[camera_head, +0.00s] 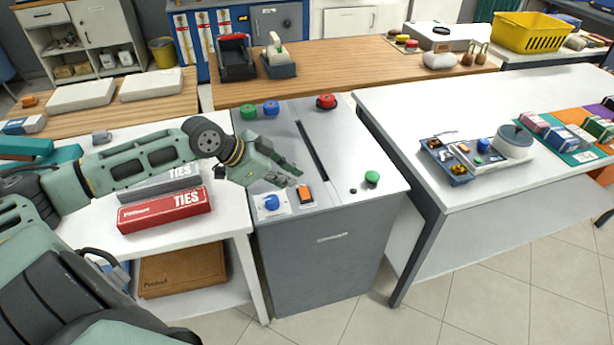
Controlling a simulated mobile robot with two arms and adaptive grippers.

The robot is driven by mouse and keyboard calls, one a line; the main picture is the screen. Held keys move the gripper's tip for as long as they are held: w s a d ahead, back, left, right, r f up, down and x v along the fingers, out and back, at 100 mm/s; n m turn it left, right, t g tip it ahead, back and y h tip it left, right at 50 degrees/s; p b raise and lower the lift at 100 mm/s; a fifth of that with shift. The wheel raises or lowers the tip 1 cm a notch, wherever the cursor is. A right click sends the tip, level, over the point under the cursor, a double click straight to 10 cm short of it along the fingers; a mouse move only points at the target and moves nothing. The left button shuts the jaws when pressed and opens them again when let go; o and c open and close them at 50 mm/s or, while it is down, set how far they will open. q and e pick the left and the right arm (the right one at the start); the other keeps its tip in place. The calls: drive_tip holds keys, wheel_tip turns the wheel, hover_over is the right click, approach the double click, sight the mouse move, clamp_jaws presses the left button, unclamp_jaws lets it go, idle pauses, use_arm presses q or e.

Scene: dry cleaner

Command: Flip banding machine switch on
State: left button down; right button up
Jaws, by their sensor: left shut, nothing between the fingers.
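The banding machine (330,236) is a grey cabinet with a slot across its light top. On its front left corner are a blue knob (271,202) and an orange rocker switch (305,194) on small plates. I cannot tell the switch's position. A green button (372,177) sits at the front right; green, blue and red buttons line the back edge. My left gripper (291,178) is shut and empty, just above the top, behind the blue knob and orange switch. It appears apart from both. My right gripper is not in view.
Red and grey TIES boxes (164,210) lie on the white table at left, under my left arm. A white table (450,205) with a parts tray (458,177) stands at right. A wooden counter (350,70) runs behind. Tiled floor is clear in front.

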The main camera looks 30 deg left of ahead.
use_arm(q)
drive_tip(key=shift+t, duration=0.4)
drive_tip(key=a+r, duration=0.1)
drive_tip(key=w+r, duration=0.1)
drive_tip(key=r, duration=0.1)
drive_tip(key=w+a+r, duration=0.1)
drive_tip(key=shift+a+r, duration=0.2)
drive_tip(key=shift+a, duration=0.15)
drive_tip(key=shift+f, duration=0.1)
drive_tip(key=p, duration=0.2)
hover_over(307, 190)
drive_tip(key=f, duration=0.6)
drive_tip(key=shift+s+d+f, duration=0.25)
drive_tip(key=shift+d, duration=0.1)
drive_tip(key=f, duration=0.2)
drive_tip(key=shift+w+a+f, duration=0.2)
drive_tip(key=shift+f, duration=0.15)
drive_tip(key=shift+a+f+p, duration=0.15)
drive_tip(key=shift+f+p, duration=0.15)
drive_tip(key=shift+f, duration=0.45)
drive_tip(key=shift+f, duration=0.1)
